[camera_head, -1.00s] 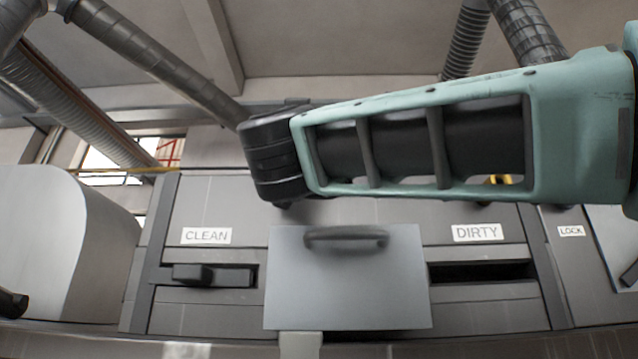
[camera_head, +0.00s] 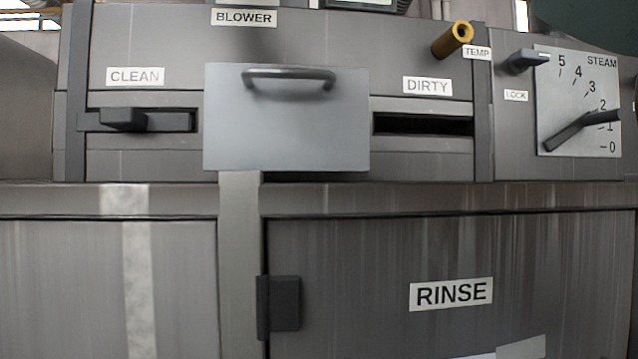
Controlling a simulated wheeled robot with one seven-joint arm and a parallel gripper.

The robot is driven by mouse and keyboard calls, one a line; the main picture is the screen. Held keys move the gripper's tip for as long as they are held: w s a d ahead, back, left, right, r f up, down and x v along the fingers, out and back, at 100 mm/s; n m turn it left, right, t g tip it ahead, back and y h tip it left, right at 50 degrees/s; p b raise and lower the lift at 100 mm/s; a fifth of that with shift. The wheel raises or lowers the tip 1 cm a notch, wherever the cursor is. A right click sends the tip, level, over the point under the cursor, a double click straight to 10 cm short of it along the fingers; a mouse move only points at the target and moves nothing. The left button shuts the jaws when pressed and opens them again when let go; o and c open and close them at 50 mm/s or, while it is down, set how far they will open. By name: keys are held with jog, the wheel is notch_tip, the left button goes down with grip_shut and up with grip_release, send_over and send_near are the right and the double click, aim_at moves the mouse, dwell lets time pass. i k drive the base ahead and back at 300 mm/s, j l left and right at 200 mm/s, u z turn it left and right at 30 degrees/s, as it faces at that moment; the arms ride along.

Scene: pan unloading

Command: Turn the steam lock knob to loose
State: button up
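The steam lock knob (camera_head: 528,60) is a small dark grey lever above the LOCK label (camera_head: 516,96), at the left edge of the light STEAM panel (camera_head: 560,80). Its handle lies nearly level, its right end a little higher. No loose mark shows beside it. The black steam pointer (camera_head: 568,132) on the panel slants up to the right, its right end near the 1 and 2 marks. My gripper is not in view. A dark teal part at the top right corner and right edge seems to be my arm.
A yellow cylindrical knob (camera_head: 453,40) sticks out by the TEMP label, left of the lock knob. A grey plate with a handle (camera_head: 287,120) covers the middle between the CLEAN slot and DIRTY slot (camera_head: 424,124). A RINSE door (camera_head: 450,245) is below.

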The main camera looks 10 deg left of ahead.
aim_at(520, 61)
jog(key=k+l, duration=0.15)
jog(key=k, duration=0.35)
jog(key=k+l, duration=0.2)
jog(key=k, duration=0.3)
